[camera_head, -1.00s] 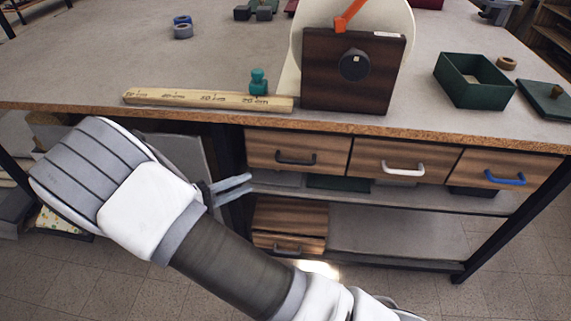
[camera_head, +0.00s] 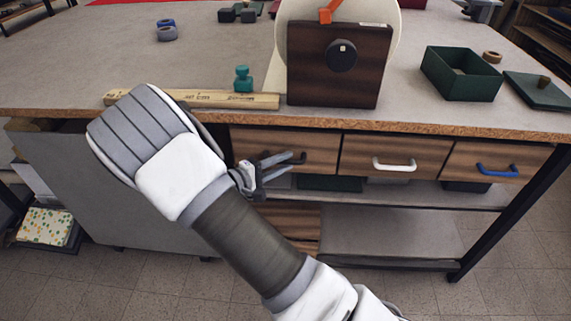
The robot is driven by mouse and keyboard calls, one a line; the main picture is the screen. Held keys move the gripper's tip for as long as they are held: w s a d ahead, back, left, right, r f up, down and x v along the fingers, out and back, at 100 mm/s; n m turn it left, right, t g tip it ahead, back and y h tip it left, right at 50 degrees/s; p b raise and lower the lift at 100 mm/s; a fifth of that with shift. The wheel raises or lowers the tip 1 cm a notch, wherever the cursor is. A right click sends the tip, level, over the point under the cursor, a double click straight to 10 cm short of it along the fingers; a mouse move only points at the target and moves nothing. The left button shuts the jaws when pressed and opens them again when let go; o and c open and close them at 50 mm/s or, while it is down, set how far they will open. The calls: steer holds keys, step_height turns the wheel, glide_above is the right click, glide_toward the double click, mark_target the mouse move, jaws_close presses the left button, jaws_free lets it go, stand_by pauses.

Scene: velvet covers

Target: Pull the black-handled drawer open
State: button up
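The drawer (camera_head: 320,143) has a wood-grain front and a black handle (camera_head: 300,158). It is the left one of three drawers under the worktop and its front looks flush with the others. My gripper (camera_head: 289,162) is in front of the left part of this handle. Its two grey fingers stand apart, pointing right, with a gap between them. The fingers overlap the handle in the picture, covering its left part. I cannot tell whether they touch it.
Beside it are a white-handled drawer (camera_head: 432,157) and a blue-handled drawer (camera_head: 519,160). The worktop edge (camera_head: 410,127) overhangs them. A lower wooden unit (camera_head: 295,222) is partly hidden by my arm.

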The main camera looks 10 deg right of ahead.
steer(key=shift+w+d, duration=0.15)
steer(key=shift+d, duration=0.25)
steer(key=shift+c, duration=0.3)
jaws_close()
stand_by(0.9)
